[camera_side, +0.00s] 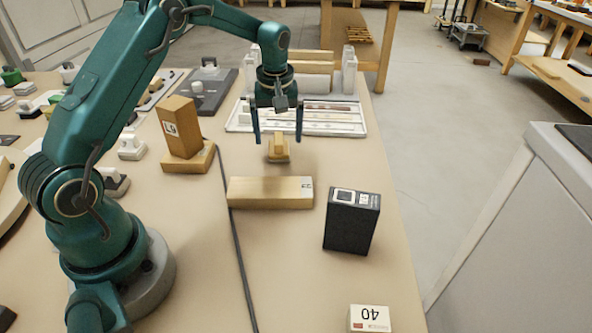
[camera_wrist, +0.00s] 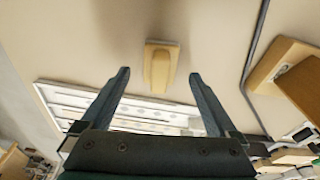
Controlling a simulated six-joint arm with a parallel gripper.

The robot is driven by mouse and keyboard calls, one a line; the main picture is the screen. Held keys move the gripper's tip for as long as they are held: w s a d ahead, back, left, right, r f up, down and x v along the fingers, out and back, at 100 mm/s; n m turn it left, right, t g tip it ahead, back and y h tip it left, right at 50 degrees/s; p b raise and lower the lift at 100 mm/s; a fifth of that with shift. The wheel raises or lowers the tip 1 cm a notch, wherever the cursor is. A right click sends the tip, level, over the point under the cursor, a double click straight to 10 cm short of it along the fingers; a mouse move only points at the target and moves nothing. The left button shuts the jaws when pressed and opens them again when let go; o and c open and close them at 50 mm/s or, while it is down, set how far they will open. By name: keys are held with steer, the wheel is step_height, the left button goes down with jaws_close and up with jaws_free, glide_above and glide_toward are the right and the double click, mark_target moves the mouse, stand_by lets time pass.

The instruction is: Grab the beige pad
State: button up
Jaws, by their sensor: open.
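The beige pad (camera_side: 278,150), a small block with a raised grip on a flat base, stands on the bench top. In the wrist view the pad (camera_wrist: 161,66) lies ahead of the fingertips, roughly centred between them. My gripper (camera_side: 278,138) is open and empty, with its fingers pointing down above the pad. It also shows in the wrist view (camera_wrist: 158,75), with both fingers apart and nothing between them. The side view does not make clear how high the fingertips are above the pad.
A wooden block (camera_side: 270,192) lies in front of the pad, with a black box (camera_side: 351,221) to its right. An upright wooden block (camera_side: 181,127) on a wooden base (camera_side: 187,162) stands left. A white tray (camera_side: 240,127) lies behind. A dark cable (camera_side: 236,250) crosses the bench.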

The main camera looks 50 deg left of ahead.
steer(key=shift+w+a+f, duration=0.1)
steer(key=shift+a+f, duration=0.1)
steer(key=shift+f, duration=1.25)
steer(key=c, duration=1.5)
